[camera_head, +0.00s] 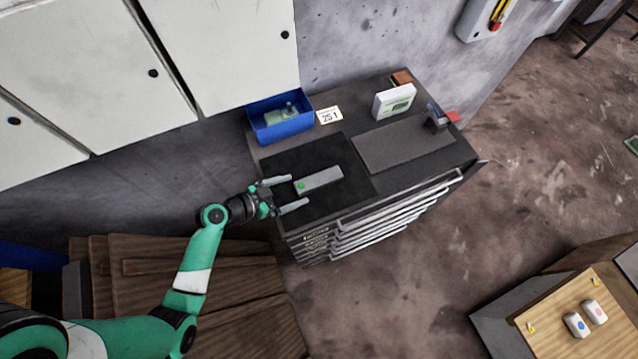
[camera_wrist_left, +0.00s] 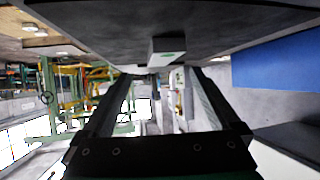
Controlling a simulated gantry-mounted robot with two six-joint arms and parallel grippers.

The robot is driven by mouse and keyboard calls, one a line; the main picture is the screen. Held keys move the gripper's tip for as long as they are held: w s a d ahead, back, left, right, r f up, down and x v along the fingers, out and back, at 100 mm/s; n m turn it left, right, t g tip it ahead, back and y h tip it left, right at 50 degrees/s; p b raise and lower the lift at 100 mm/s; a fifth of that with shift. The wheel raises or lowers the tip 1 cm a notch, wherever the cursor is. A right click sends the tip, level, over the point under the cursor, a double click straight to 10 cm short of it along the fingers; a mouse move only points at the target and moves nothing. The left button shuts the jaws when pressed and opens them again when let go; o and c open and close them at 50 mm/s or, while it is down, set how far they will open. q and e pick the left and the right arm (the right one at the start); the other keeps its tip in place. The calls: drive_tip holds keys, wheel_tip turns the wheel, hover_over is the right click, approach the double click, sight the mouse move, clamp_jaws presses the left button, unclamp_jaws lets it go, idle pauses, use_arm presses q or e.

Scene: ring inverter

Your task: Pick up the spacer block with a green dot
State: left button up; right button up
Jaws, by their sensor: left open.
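The spacer block (camera_head: 322,179) is a grey bar lying on the dark mat on top of the tool cabinet. A green dot marks its left end. My left gripper (camera_head: 298,192) is open, with its fingers pointing at that dotted end. In the head view one fingertip is on the far side of the block's end and one on the near side; I cannot tell if either touches it. In the left wrist view the block (camera_wrist_left: 167,45) shows end-on with its green dot, beyond the fingertips (camera_wrist_left: 160,74). My right gripper is not in view.
A blue bin (camera_head: 282,130) holding a part stands behind the mat, and shows at right in the wrist view (camera_wrist_left: 280,62). A number card (camera_head: 330,115), a white display box (camera_head: 394,101) and a grey plate (camera_head: 405,143) lie to the right. Cabinet drawers (camera_head: 385,220) face the front.

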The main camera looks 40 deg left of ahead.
sight(319, 180)
use_arm(q)
drive_tip(key=x, duration=0.5)
drive_tip(key=r+x, duration=0.1)
drive_tip(key=x, duration=0.2)
drive_tip(key=shift+w+d+f, duration=0.1)
drive_tip(key=shift+w+f, duration=0.05)
drive_tip(key=shift+w, duration=0.4)
clamp_jaws()
